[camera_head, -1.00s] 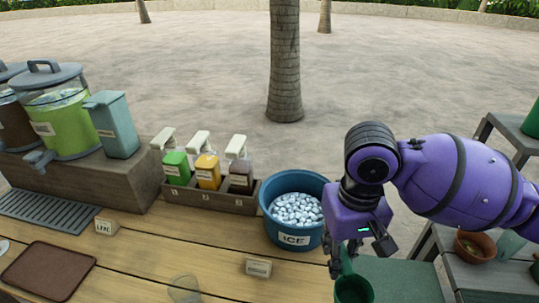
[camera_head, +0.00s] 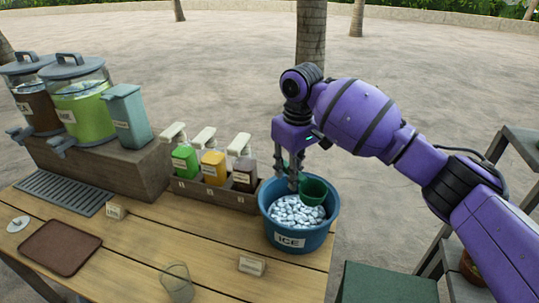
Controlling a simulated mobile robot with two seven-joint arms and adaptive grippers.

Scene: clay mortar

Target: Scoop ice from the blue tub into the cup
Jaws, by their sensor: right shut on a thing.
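The blue tub (camera_head: 287,239), labelled ICE, stands at the right end of the wooden table and holds many pale ice pieces (camera_head: 290,212). My right gripper (camera_head: 294,186) is over the tub, shut on a green scoop (camera_head: 314,192). The scoop's bowl is at the tub's right side, close above the ice. I cannot tell whether it touches the ice. The clear cup (camera_head: 177,283) stands at the table's front edge, left of the tub. My left gripper is not in view.
A rack of green, yellow and brown pump bottles (camera_head: 213,192) stands just left of the tub. Two drink dispensers (camera_head: 84,108) stand at the back left. A brown tray (camera_head: 60,247) lies front left. A small label card (camera_head: 252,265) lies between cup and tub.

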